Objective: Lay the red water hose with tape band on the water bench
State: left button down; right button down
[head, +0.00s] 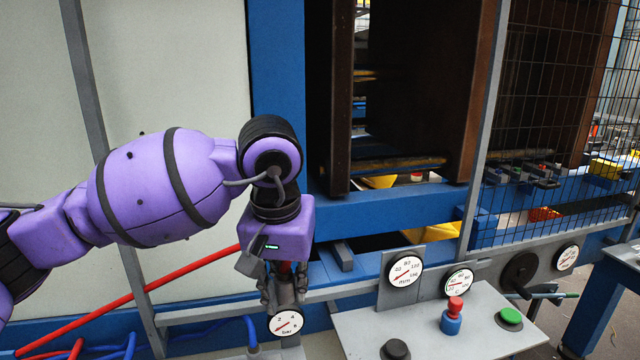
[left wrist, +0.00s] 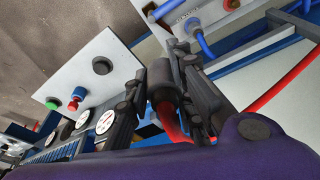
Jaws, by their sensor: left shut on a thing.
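My left gripper (head: 284,296) points down in front of the blue frame, beside the gauges. It is shut on a red hose (left wrist: 169,121) with a dark grey cylindrical end (left wrist: 160,78), seen between the fingers in the left wrist view. In the head view only a short red piece (head: 284,268) shows between the fingers, above the grey end. No tape band can be made out. A blue-legged bench (head: 612,290) stands at the right edge; I cannot tell whether it is the water bench. My right gripper is out of view.
A pale panel (head: 440,335) below holds a black knob (head: 395,349), a red-topped button (head: 454,309) and a green button (head: 510,318). Several round gauges (head: 405,271) stand behind it. Another red line (head: 150,297) and blue hoses (head: 125,348) run at lower left. Wire mesh (head: 560,90) covers the right.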

pick_arm(q)
jog(key=s+a+f+n, duration=0.1)
jog(key=s+a+f, duration=0.1)
jog(key=a+f, duration=0.3)
jog(key=s+a+f, duration=0.2)
jog(key=s+a, duration=0.1)
jog(key=a, duration=0.3)
jog(key=d+r+m+h, duration=0.1)
jog(key=d+r+m, duration=0.3)
jog(key=d+m, duration=0.55)
jog(key=w+d+f+m+g+h, duration=0.1)
jog(key=w+d+f+m, duration=0.2)
jog(key=w+d+f, duration=0.2)
jog(key=s+a+r+n+y, duration=0.1)
jog(key=s+a+r+n, duration=0.65)
jog(key=r, duration=0.35)
jog(key=w+d+n+t+y, duration=0.1)
jog(key=w+d+n, duration=0.4)
jog(key=w+d, duration=0.45)
jog(key=s+a+f, duration=0.3)
jog(key=a+f, duration=0.2)
jog(key=a, duration=0.3)
jog(key=s+a+f, duration=0.3)
jog(key=a+f, duration=0.3)
jog(key=a, duration=0.3)
jog(key=shift+s+f, duration=0.15)
jog(key=shift+s, duration=0.2)
